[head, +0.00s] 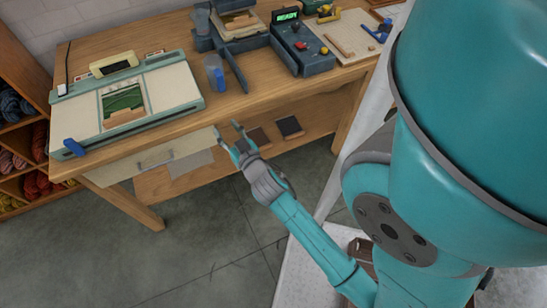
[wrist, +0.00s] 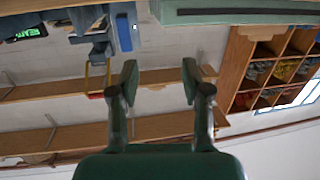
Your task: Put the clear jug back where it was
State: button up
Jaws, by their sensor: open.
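A small clear greyish jug (head: 213,66) with a blue part on its side stands upright on the wooden workbench (head: 180,122), between the pale green flat machine and the dark device. In the wrist view, which looks upside down, a blue shape (wrist: 124,32) near the top edge may be the jug; I cannot tell. My gripper (head: 229,130) is open and empty, in front of the bench's front edge and apart from the jug. Its two spread fingers (wrist: 160,82) also show in the wrist view with nothing between them. Another greyish cup-like vessel (head: 202,21) stands farther back.
The flat machine (head: 170,88) fills the bench's left side. A dark device (head: 299,48) with a green display stands right of the jug, with a grey arm-like bracket (head: 236,70) close by. A drawer (head: 160,163) and low shelf lie below. Yarn cubbies (head: 20,120) stand left.

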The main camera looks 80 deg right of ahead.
jog(key=s+a+f+n+t+y, duration=0.1)
jog(key=s+a+n+y, duration=0.15)
jog(key=s+a, duration=0.45)
jog(key=s+a+f+n+t+y, duration=0.15)
jog(key=a+y, duration=0.25)
jog(key=a, duration=0.7)
jog(key=s+a+r+n+y, duration=0.4)
jog(key=s+a, duration=0.4)
jog(key=s, duration=0.6)
jog(key=shift+a+r+g+y, duration=0.35)
jog(key=shift+r+g+y, duration=0.1)
jog(key=shift+r, duration=0.25)
jog(key=shift+c, duration=0.6)
jog(key=shift+d, duration=0.1)
